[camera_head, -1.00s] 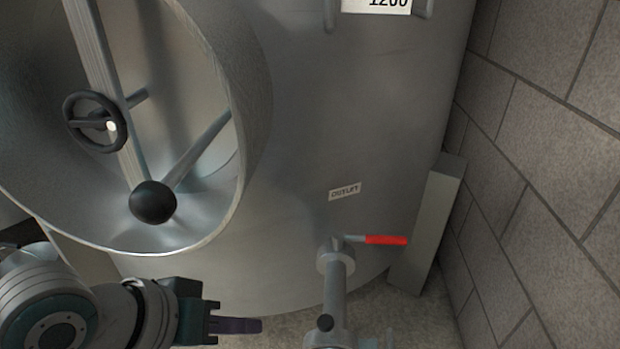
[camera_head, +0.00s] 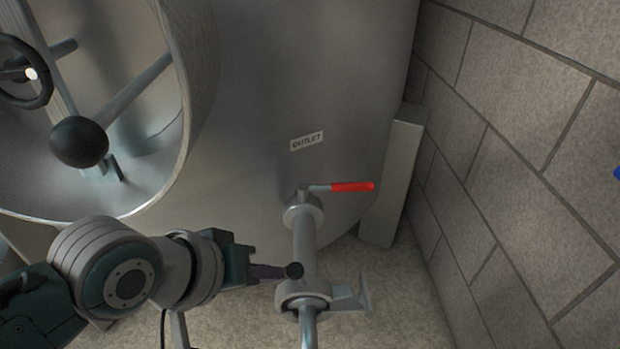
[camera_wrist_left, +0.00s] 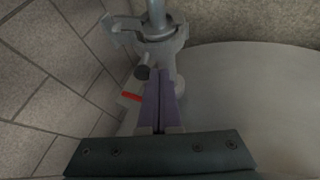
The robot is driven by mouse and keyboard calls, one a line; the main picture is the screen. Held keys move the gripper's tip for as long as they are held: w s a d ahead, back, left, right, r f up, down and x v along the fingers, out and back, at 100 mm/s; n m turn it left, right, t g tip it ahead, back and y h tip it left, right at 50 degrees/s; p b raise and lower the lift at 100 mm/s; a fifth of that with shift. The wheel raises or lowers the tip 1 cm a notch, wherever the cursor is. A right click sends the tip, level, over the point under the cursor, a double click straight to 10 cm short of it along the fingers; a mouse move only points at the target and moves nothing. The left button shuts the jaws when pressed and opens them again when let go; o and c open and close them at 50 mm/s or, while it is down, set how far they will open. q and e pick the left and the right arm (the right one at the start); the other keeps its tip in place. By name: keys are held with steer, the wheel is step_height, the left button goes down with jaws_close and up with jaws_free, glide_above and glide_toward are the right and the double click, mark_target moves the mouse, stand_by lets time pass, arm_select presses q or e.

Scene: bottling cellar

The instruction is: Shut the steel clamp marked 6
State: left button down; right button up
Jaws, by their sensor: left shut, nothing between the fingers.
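The steel clamp (camera_head: 303,289) sits around the pipe joint below the tank's outlet valve. A grey arm or latch piece (camera_head: 348,298) sticks out from it to the right. No number 6 can be read. My right gripper is not in view.
A red-handled valve lever (camera_head: 352,187) points right above the clamp. The tank (camera_head: 255,150) stands behind, with an OUTLET label (camera_head: 307,141) and an open round hatch (camera_head: 185,150) at left. A grey post (camera_head: 392,180) and block wall (camera_head: 500,170) are at right.

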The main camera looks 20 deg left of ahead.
mark_target(297, 278)
arm_select(q)
steer(key=d+y+p, duration=0.1)
steer(key=w+d+y+p, duration=0.1)
steer(key=d+p, duration=0.1)
steer(key=shift+m+g, duration=0.3)
steer(key=shift+g, duration=0.1)
steer(key=shift+d+f, duration=0.2)
steer(key=shift+d, duration=0.1)
steer(key=shift+f, duration=0.1)
